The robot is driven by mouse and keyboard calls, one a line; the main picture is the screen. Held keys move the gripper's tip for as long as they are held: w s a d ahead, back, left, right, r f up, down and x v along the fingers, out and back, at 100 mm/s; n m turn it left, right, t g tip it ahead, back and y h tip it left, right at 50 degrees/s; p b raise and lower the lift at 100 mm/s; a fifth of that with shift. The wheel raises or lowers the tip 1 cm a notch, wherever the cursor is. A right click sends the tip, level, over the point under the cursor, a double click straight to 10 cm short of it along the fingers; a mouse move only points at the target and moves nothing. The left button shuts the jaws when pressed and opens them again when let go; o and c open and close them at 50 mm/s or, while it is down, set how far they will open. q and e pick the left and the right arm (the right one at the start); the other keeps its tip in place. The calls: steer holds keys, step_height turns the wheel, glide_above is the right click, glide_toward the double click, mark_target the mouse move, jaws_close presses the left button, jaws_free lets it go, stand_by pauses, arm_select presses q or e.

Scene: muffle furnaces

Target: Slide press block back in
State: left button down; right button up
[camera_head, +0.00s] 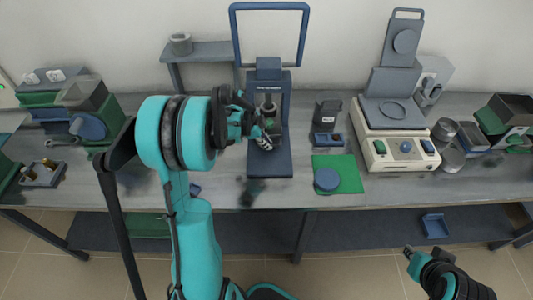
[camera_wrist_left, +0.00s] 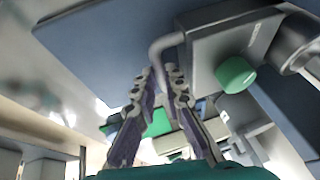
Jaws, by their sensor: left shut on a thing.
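The press (camera_head: 283,97) is a dark blue-grey upright stand with a flat base on the bench. My left gripper (camera_head: 270,134) is in front of its lower part and hides much of it. In the left wrist view, a grey block (camera_wrist_left: 207,45) with a green knob (camera_wrist_left: 235,75) and a bent grey handle (camera_wrist_left: 158,45) is close ahead; I take it to be the press block. My left gripper (camera_wrist_left: 164,78) is shut on the handle, its fingers on either side. How far the block sits in the press is hidden. My right gripper (camera_head: 408,252) is low at right, away from the bench; its jaws are too small to read.
A black container (camera_head: 328,110) stands right of the press. A green mat (camera_head: 345,178) with a blue round piece (camera_head: 327,180) lies at the front edge. A cream instrument (camera_head: 395,155) stands further right. A blue frame (camera_head: 270,8) rises behind the press.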

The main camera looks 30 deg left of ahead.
arm_select(q)
steer(key=shift+w+a+r, duration=0.1)
steer(key=shift+w+a, duration=0.05)
steer(key=shift+w, duration=0.05)
steer(key=c, duration=1.9)
jaws_free()
steer(key=shift+o, duration=0.2)
steer(key=v, duration=1.2)
steer(key=s+d+n+t+y, duration=0.2)
steer(key=s+d+n+t, duration=0.1)
steer(key=s+d+n, duration=0.9)
steer(key=s+d, duration=0.5)
steer(key=d, duration=0.3)
steer(key=shift+d+r+y, duration=0.15)
steer(key=shift+d+y, duration=0.05)
steer(key=shift+y, duration=0.2)
